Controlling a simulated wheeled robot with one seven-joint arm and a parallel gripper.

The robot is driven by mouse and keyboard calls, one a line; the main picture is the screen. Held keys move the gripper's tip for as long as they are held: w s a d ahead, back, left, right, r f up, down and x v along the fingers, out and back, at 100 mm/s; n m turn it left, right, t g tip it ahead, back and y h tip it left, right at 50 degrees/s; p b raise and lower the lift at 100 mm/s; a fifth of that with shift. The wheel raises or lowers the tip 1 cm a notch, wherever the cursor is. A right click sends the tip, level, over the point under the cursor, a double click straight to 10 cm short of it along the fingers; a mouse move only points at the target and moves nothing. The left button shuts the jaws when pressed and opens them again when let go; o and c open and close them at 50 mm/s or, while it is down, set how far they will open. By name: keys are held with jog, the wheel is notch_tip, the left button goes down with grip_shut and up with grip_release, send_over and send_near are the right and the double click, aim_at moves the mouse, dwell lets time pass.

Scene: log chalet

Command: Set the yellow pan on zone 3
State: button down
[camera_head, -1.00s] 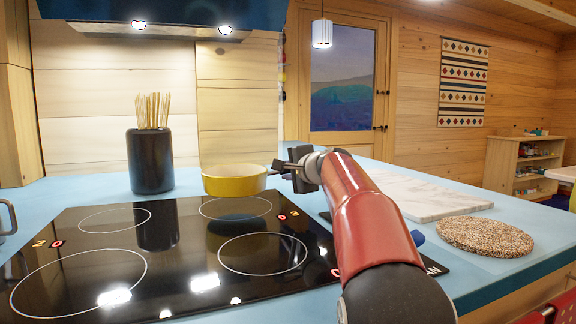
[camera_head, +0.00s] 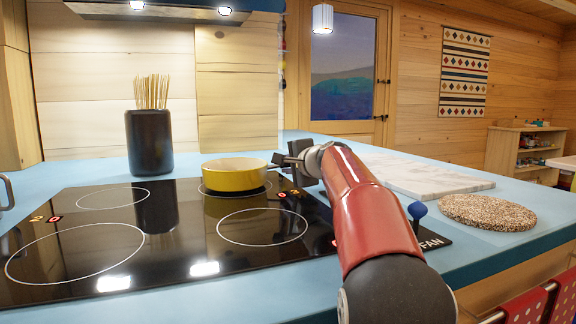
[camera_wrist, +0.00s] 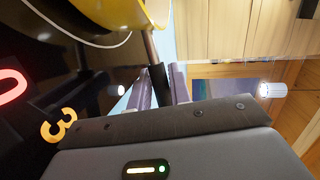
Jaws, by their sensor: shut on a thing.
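The yellow pan (camera_head: 235,176) is upright over the back right ring of the black hob (camera_head: 180,255). That ring, zone 3 (camera_head: 262,188), shows in part around the pan's base, beside an orange 3. The pan is very low over the glass; I cannot tell whether it touches. My gripper (camera_head: 284,161) is shut on the pan's handle, to the right of the pan. In the wrist view the handle (camera_wrist: 150,46) runs down from the yellow pan (camera_wrist: 118,32) to the fingers (camera_wrist: 163,88). The orange 3 (camera_wrist: 60,125) and a red 0 show at the left there.
A dark holder (camera_head: 149,143) with thin sticks stands behind the hob to the left. A marble board (camera_head: 425,178) and a round speckled mat (camera_head: 487,212) lie on the blue counter to the right. The other hob rings are bare.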

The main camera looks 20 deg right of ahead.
jog(key=shift+f, duration=0.2)
jog(key=c, duration=1.3)
grip_release()
jog(key=shift+c, duration=0.2)
jog(key=shift+o, duration=0.7)
jog(key=shift+f, duration=0.2)
jog(key=shift+b+v, duration=0.95)
jog(key=shift+v, duration=3.05)
